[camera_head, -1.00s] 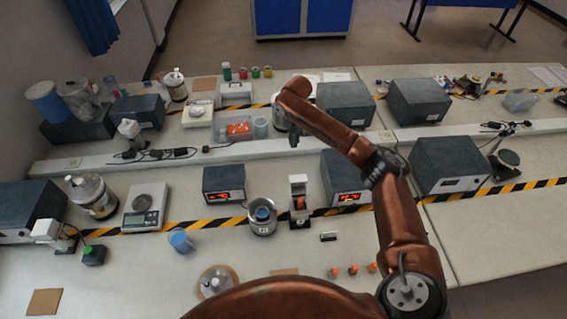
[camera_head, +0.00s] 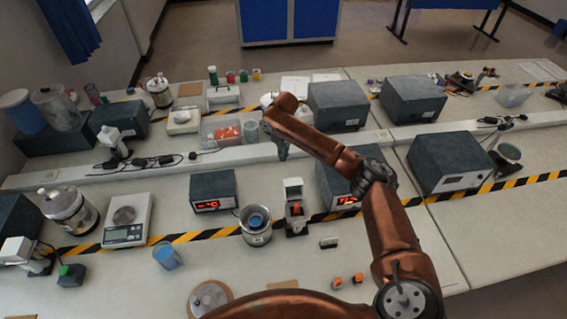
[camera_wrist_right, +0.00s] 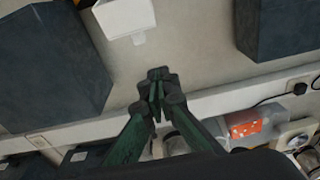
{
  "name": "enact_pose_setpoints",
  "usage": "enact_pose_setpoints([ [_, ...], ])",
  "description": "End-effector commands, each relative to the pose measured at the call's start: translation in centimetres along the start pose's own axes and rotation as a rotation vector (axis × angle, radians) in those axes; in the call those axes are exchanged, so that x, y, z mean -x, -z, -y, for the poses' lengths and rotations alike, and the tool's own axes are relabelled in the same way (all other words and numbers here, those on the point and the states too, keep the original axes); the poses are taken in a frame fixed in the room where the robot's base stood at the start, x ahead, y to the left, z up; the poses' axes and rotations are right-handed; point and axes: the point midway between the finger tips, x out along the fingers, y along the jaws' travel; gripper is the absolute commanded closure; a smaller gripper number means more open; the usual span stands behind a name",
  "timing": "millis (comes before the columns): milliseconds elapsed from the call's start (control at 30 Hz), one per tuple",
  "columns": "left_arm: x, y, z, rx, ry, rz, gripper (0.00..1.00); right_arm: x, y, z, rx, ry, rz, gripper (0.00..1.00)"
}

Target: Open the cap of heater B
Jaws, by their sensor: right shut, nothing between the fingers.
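No label reading heater B is legible. A round metal pot (camera_head: 257,238) with a blue thing inside stands open-topped by the striped tape. A dark box with a red display (camera_head: 213,190) is behind it. A second dark box with a red display (camera_head: 333,185) is partly hidden by my right arm. A white upright device (camera_head: 294,188) stands between them; a white device also shows at the top of the right wrist view (camera_wrist_right: 125,18). My right gripper (camera_head: 282,152) is shut and empty above the bench's raised ledge; its dark green fingers meet in the wrist view (camera_wrist_right: 158,90). My left gripper is out of view.
A metal disc with a knob (camera_head: 208,297) lies at the front, partly behind my arm. A blue cup (camera_head: 167,256), a scale (camera_head: 143,213) and small orange-topped items (camera_head: 337,283) stand nearby. A clear bin with orange contents (camera_head: 228,133) is at the back.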

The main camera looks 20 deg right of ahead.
Motion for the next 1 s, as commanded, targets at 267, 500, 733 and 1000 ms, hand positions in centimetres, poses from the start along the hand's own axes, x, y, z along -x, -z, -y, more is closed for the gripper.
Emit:
enact_pose_setpoints([
  [267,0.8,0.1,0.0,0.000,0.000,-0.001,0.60,-5.1,-0.1,-0.1,-0.001,-0.002,0.003,1.00],
  [500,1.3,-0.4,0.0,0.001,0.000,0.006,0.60,-8.4,-0.3,-0.2,0.000,-0.002,0.001,1.00],
  [733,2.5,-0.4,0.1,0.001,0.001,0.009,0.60,-7.4,-2.4,-0.3,0.001,-0.001,0.001,1.00],
  [1000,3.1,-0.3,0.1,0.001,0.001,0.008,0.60,-7.1,-3.8,-0.2,0.000,-0.001,0.001,1.00],
])
